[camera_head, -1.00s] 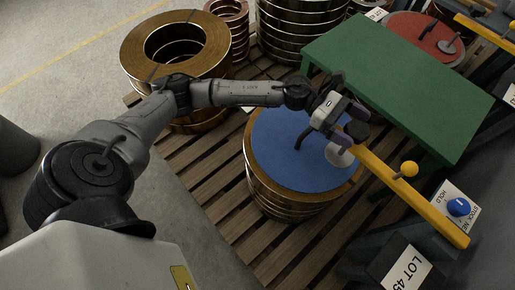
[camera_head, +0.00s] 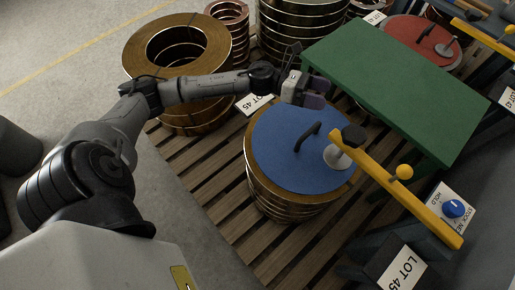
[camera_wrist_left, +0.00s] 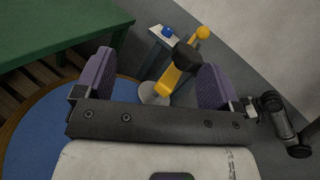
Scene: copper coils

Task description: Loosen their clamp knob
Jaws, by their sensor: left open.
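The black clamp knob (camera_head: 354,136) sits on top of the yellow clamp arm (camera_head: 395,188), above a pale round pressure pad (camera_head: 337,157). The pad is over the blue disc (camera_head: 285,150) on the copper coil (camera_head: 265,195). My left gripper (camera_head: 318,92) is open and empty, up and left of the knob, apart from it. In the left wrist view, the knob (camera_wrist_left: 186,56) and pad (camera_wrist_left: 153,93) show beyond the gap between the purple-grey fingers (camera_wrist_left: 155,72). My right gripper is not in view.
A green table (camera_head: 400,85) stands close to the right of my left gripper. A blue selector knob (camera_head: 453,208) is at right. A red disc (camera_head: 422,38) with another clamp is behind. Another coil (camera_head: 178,50) stands at back left.

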